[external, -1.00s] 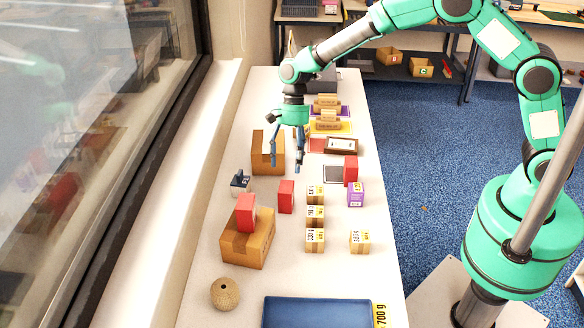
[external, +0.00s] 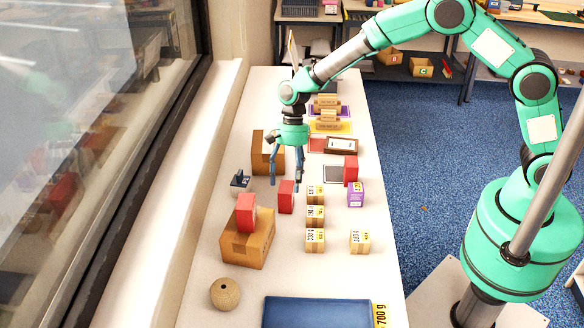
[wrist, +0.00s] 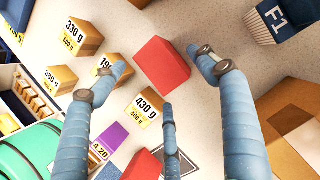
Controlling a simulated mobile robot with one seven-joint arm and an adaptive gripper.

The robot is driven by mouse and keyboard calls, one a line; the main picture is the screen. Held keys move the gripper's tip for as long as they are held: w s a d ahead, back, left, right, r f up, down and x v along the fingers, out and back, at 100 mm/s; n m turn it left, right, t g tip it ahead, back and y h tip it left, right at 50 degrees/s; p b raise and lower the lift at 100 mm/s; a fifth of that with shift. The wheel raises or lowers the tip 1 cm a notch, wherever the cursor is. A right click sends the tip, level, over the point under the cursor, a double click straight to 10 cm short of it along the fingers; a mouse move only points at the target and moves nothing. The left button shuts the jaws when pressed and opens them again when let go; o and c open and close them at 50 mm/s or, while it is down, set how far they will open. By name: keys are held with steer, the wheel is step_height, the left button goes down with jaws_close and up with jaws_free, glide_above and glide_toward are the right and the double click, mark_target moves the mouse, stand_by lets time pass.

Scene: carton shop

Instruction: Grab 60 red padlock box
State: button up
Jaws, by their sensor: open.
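A red box (external: 286,197) stands upright on the white table, just below my gripper (external: 287,184). In the wrist view this red box (wrist: 161,64) lies between my open fingers, with table surface showing between it and the fingertips. My gripper (wrist: 162,70) is empty. A second red box (external: 245,212) sits on top of a brown carton (external: 237,247) at the near left. A third red box (external: 350,170) stands by a dark flat plate at the right; it also shows in the wrist view (wrist: 143,165). No "60" label is readable on any red box.
Several small brown boxes with weight labels (external: 315,240) stand right of the near red box, with a purple box (external: 356,195). A dark object (external: 240,181) and an open brown carton (external: 262,158) stand at left. A blue tray (external: 317,312) lies in front.

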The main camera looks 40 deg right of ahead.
steer(key=shift+b+x, duration=0.5)
steer(key=shift+x, duration=1.6)
steer(key=shift+s, duration=0.1)
steer(key=c, duration=1.5)
steer(key=shift+r, duration=0.2)
step_height(320, 180, up, 10)
steer(key=shift+f+p, duration=0.1)
steer(key=shift+p, duration=1)
